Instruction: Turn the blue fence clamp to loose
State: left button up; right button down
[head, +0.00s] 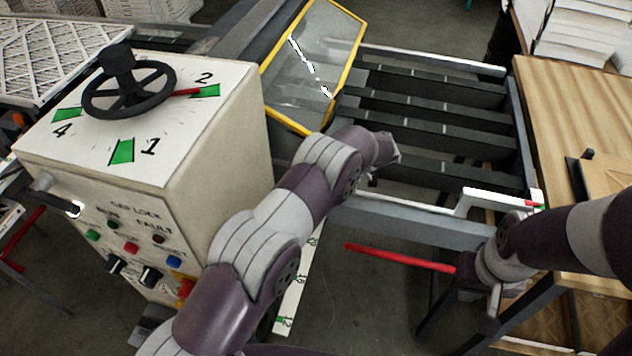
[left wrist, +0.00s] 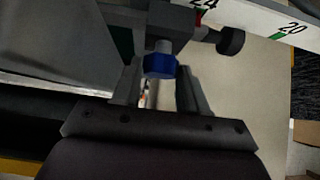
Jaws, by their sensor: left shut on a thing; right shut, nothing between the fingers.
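The blue fence clamp (left wrist: 161,66) is a small blue knob on a grey stem under a dark block in the left wrist view. My left gripper (left wrist: 160,75) has its fingers on both sides of the knob and is shut on it. In the head view the clamp and my left fingers are hidden behind my left arm. A white scale strip (left wrist: 262,20) with 24 and 20 runs above the knob, with red and green marks beside it. My right gripper (head: 482,312) is shut and empty at the lower right in the head view.
A white control box (head: 225,135) with a black handwheel (head: 128,90) stands at the left. A yellow-framed clear guard (head: 318,65) and dark rails (head: 430,122) lie beyond my left arm. A red bar (head: 400,257) is close to my right gripper. A wooden table (head: 570,110) is at the right.

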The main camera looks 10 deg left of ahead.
pick_arm(q)
jog(key=shift+r, duration=0.1)
jog(key=o, duration=1.1)
jog(key=shift+c, duration=0.2)
